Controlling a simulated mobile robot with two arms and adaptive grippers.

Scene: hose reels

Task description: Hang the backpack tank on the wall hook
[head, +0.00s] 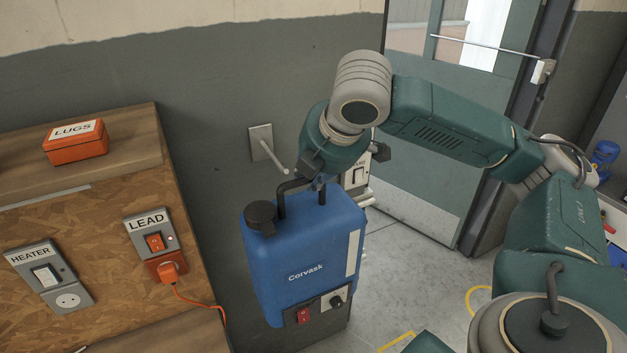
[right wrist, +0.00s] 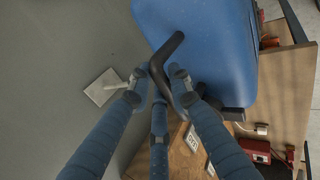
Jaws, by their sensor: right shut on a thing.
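The blue backpack tank (head: 305,255) hangs upright in the air, with a black cap and a black carry handle (head: 283,190) on top. My right gripper (head: 318,180) is shut on this handle. In the right wrist view, the fingers (right wrist: 160,88) close around the handle (right wrist: 165,55), with the tank (right wrist: 205,40) beyond. The wall hook (head: 262,142) is a light plate with a pale peg jutting out, just left of my right gripper and above the tank. The hook (right wrist: 100,88) also shows left of the fingers, apart from the handle. My left gripper is not in view.
A wooden bench with a panel (head: 100,220) stands at left, carrying an orange LUGS box (head: 76,143), a HEATER switch (head: 46,275) and a LEAD switch with an orange plug and cable (head: 170,272). A green door (head: 430,165) stands behind my arm. Grey floor shows at right.

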